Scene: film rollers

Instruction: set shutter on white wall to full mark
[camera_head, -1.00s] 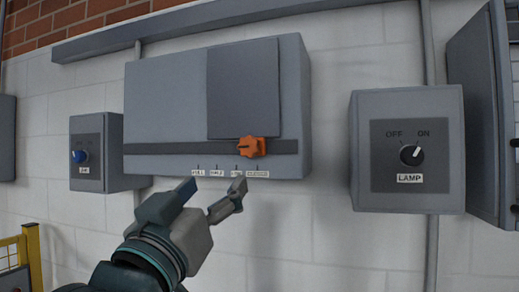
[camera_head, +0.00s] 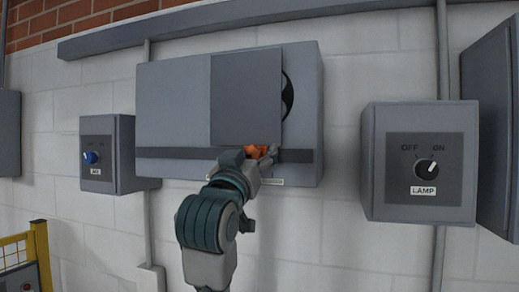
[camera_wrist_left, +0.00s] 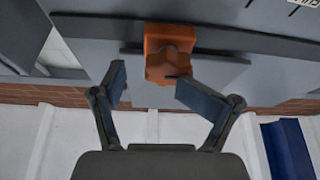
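The shutter is a dark grey panel (camera_head: 245,97) on a grey wall box (camera_head: 172,105). Part of a dark round opening (camera_head: 288,95) shows at its right edge. The orange shutter knob (camera_head: 258,152) sits on the dark slot below, partly hidden by my left gripper (camera_head: 258,158). In the left wrist view the knob (camera_wrist_left: 168,52) lies just beyond and between the two spread fingers (camera_wrist_left: 150,85). The right finger looks close to it; contact is unclear. The mark labels, FULL included, are mostly hidden behind my gripper. My right gripper is not in view.
A lamp box (camera_head: 420,160) with a black knob is on the right, and a small box (camera_head: 105,153) with a blue knob is on the left. A yellow rail (camera_head: 38,255) stands at lower left. The white wall (camera_head: 310,240) below the shutter box is clear.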

